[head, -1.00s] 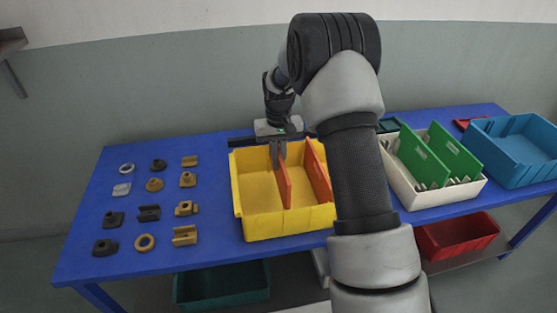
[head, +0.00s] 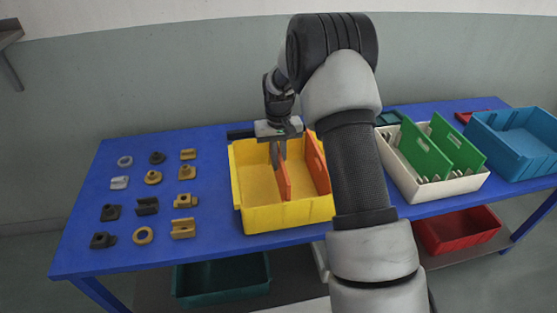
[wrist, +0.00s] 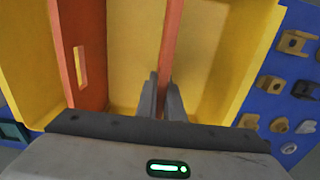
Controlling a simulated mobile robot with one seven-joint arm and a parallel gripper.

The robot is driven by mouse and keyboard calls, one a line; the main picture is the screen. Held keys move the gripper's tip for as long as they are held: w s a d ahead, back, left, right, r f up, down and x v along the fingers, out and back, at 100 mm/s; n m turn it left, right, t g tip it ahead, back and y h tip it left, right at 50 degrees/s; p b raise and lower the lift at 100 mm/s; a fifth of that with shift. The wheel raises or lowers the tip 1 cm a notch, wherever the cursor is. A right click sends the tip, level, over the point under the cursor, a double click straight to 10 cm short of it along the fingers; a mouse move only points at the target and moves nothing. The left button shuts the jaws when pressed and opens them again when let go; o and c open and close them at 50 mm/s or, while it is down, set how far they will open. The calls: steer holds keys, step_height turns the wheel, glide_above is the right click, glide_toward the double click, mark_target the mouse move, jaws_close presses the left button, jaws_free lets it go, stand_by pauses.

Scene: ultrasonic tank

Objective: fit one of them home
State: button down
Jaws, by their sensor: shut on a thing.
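An orange divider (head: 284,180) stands on edge inside the yellow bin (head: 290,219), near its middle. My gripper (head: 277,158) reaches down into the bin from the back and is shut on this divider. In the wrist view the held divider (wrist: 172,35) runs away from between my two fingers (wrist: 164,88). A second orange divider (head: 317,165) stands to its right in the bin; in the wrist view this one (wrist: 82,60) shows a slot and lies to the left. The bottom edge of the held divider and any seating in the bin are hard to make out.
Several small black, tan and grey parts (head: 153,177) lie in rows on the blue table (head: 210,245) at left. Right of my arm stand a white bin (head: 465,191) with green dividers (head: 426,152) and a blue bin (head: 520,150). Red and teal bins sit below.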

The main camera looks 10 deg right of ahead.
steer(key=shift+f+b, duration=1)
steer(key=shift+f, duration=0.8)
steer(key=c, duration=1.8)
jaws_free()
step_height(320, 180, up, 17)
steer(key=shift+r+p, duration=0.2)
steer(key=shift+p, duration=0.9)
